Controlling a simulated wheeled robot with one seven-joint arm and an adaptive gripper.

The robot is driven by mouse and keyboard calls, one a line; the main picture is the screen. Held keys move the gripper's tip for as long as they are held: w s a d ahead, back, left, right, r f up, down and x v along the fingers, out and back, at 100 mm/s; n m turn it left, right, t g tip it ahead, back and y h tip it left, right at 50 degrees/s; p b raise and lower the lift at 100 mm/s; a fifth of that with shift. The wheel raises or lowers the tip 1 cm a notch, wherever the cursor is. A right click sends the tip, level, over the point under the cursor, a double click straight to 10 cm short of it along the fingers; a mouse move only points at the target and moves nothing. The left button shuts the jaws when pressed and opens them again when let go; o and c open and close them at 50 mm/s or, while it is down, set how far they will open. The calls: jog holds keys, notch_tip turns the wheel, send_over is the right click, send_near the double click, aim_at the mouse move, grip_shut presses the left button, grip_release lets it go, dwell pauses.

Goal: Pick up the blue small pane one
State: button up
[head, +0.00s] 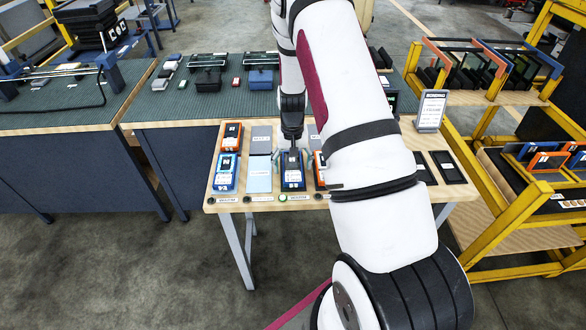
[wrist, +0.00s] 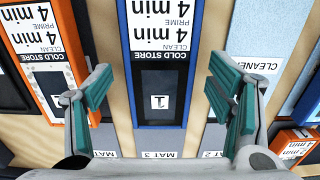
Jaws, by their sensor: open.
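A small pane with a blue frame (head: 292,184) and a dark middle lies on the wooden table below my gripper (head: 291,152). In the wrist view the blue-framed pane (wrist: 160,110) sits between my fingers, with a white "1" label on its dark part and a "COLD STORE 4 min" label above. My gripper (wrist: 160,90) is open, with one teal-padded finger on each side of the pane. Neither finger clearly touches it. In the head view my arm hides part of the table to the right of the pane.
An orange-framed pane (wrist: 50,70) lies to the left in the wrist view and a pale "CLEANER" pad (wrist: 262,45) to the right. A lighter blue unit (head: 225,174) lies at the table's left. A sign (head: 431,110) stands at the back. A yellow rack (head: 505,215) stands right.

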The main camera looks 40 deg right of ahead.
jog(key=c, duration=1.4)
